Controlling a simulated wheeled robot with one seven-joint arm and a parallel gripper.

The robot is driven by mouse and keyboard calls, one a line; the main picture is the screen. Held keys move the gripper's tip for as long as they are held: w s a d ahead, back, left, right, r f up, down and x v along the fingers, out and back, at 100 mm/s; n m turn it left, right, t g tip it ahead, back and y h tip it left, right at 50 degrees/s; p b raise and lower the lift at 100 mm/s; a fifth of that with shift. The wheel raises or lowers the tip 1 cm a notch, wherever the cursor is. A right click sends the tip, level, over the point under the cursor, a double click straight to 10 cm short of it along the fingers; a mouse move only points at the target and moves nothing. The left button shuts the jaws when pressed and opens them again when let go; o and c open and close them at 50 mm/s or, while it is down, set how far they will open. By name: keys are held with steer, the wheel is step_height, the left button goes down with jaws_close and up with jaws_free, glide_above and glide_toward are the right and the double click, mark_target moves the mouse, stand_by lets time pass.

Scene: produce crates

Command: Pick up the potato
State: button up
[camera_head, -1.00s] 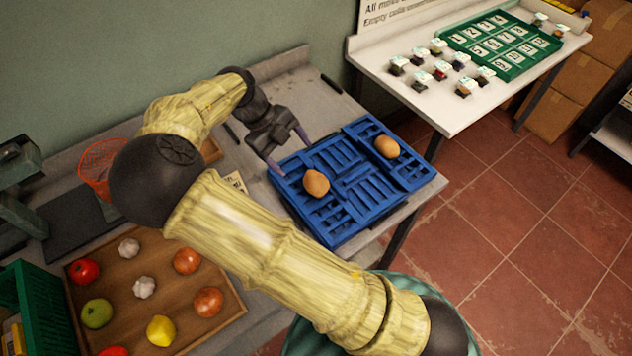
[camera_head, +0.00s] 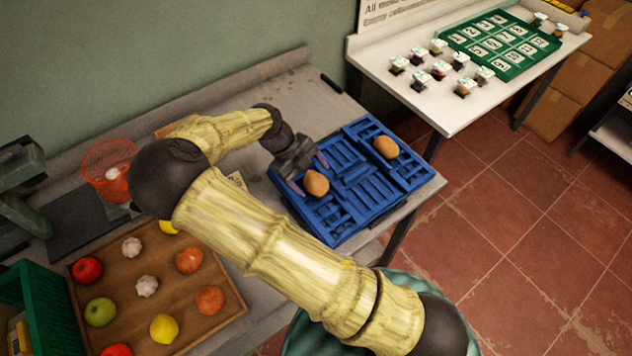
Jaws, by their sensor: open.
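Two brown, rounded, potato-like items lie in the blue crate (camera_head: 352,213). The left potato (camera_head: 317,184) is near the crate's left side, and the right potato (camera_head: 386,147) is near its right side. I cannot tell them apart by kind. My gripper (camera_head: 309,174) is open and low over the crate's left part, close beside the left potato. One finger shows on the potato's left and the other above it in the picture. I cannot tell whether either finger touches it. Nothing is held.
A wooden tray (camera_head: 238,296) with tomatoes, garlic, onions and lemons lies at the left. An orange mesh basket (camera_head: 98,160) and a green crate (camera_head: 52,305) stand farther left. A white table (camera_head: 450,118) with small jars and a green numbered tray (camera_head: 500,45) is at the right.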

mark_target(317, 183)
steer(key=x, duration=0.3)
steer(key=shift+d+f, duration=0.2)
steer(key=shift+f, duration=0.15)
steer(key=c, duration=1.1)
steer(key=shift+r, duration=0.1)
step_height(317, 183, up, 10)
steer(key=shift+f+b, duration=0.1)
steer(key=shift+b, duration=0.2)
